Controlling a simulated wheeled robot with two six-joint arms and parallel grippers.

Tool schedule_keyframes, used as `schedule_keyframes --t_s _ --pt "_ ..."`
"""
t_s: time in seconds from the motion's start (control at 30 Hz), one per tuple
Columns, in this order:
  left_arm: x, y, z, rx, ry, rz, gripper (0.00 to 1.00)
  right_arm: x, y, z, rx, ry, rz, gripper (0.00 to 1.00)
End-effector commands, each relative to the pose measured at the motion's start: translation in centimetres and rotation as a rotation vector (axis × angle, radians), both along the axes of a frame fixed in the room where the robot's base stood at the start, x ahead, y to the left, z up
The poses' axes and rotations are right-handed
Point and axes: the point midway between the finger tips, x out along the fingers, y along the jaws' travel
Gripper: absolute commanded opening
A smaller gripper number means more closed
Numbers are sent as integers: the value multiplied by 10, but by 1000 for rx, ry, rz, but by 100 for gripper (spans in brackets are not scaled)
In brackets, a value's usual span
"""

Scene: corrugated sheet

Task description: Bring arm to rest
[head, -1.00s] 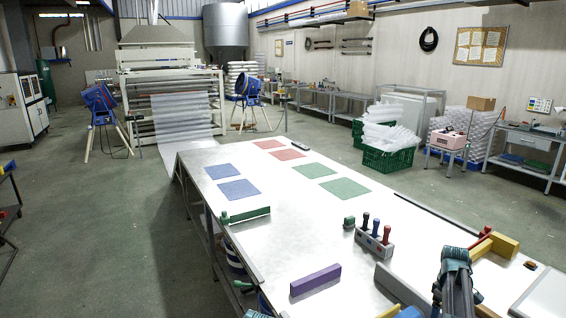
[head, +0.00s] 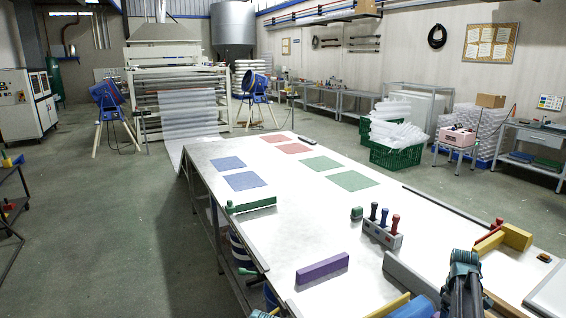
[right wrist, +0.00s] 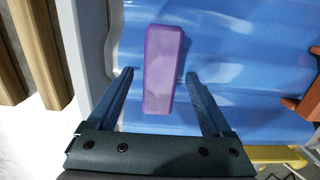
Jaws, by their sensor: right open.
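My right arm (head: 465,280) comes in at the bottom right of the head view, over the table; its fingertips are not seen there. In the right wrist view my right gripper (right wrist: 159,73) is open. A purple bar (right wrist: 162,70) lies between and beyond its fingers, with a gap on both sides. It rests on or over a blue corrugated sheet (right wrist: 230,50). In the head view part of a blue thing (head: 425,308) shows at the bottom edge. My left gripper is not in the views.
The table (head: 240,225) carries another purple bar (head: 322,268), a green bar (head: 252,204), a stamp rack (head: 382,235), a yellow block (head: 517,237) and flat coloured squares. A grey bar (head: 408,275) lies near my right arm. The table's middle is clear.

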Motion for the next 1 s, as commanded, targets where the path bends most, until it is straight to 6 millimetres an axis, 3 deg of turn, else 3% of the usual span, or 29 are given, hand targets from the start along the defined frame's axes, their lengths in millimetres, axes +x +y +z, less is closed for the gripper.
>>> schedule_keyframes --t_s 0.37,1.0 --pt "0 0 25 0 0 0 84 2 1 25 0 0 0 84" --pt "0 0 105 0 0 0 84 7 4 105 0 0 0 84"
